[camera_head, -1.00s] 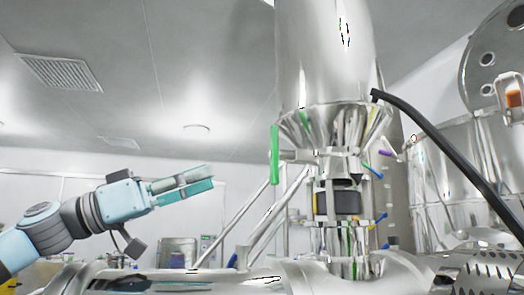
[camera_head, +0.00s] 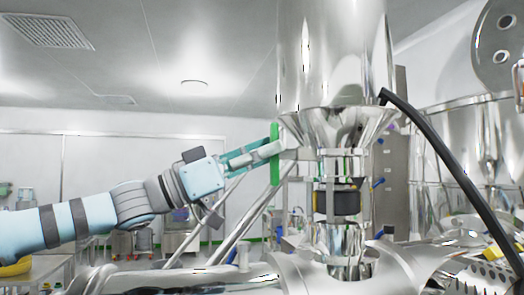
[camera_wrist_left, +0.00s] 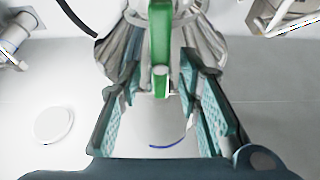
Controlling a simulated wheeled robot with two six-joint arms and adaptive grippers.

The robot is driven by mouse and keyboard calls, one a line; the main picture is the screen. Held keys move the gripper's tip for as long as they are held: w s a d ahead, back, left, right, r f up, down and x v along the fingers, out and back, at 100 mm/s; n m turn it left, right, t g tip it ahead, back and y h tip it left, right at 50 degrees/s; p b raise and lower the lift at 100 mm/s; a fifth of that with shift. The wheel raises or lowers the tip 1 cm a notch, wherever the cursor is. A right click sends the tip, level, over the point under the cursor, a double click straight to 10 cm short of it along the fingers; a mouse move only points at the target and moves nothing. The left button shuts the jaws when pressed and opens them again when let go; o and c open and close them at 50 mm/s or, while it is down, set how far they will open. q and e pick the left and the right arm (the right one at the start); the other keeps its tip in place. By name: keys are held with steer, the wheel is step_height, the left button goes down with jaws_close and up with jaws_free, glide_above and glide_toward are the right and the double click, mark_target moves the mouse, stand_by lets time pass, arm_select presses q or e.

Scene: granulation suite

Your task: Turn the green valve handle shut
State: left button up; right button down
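The green valve handle (camera_head: 273,172) is a slim upright bar on the left side of the steel valve body under the large vessel. My left gripper (camera_head: 264,150) reaches it from the left, its fingertips at the middle of the handle. In the left wrist view the green handle (camera_wrist_left: 160,38) stands between the two spread teal fingers, towards their tips, with gaps visible on both sides. The left gripper is open and holds nothing. I cannot tell whether a fingertip touches the handle. My right gripper is in neither current view.
The shiny vessel (camera_head: 330,55) rises above the valve. A black hose (camera_head: 440,150) curves down on the right. Slanted steel legs (camera_head: 235,222) stand below the handle. A purple-tipped and several blue-tipped levers sit right of the valve. Space left of the handle, above my arm, is clear.

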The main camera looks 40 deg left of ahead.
arm_select(q)
jaws_close()
steer(key=shift+m+g+h, duration=0.3)
steer(key=shift+m, duration=0.4)
steer(key=m+g, duration=0.2)
steer(key=m, duration=0.5)
steer(key=m+g+h, duration=0.1)
steer(key=m+g, duration=0.2)
steer(key=m, duration=0.4)
steer(key=m+g, duration=0.3)
steer(key=m, duration=0.4)
steer(key=shift+d+f+h, duration=0.15)
steer(key=shift+h, duration=0.15)
steer(key=shift+o, duration=1.2)
jaws_free()
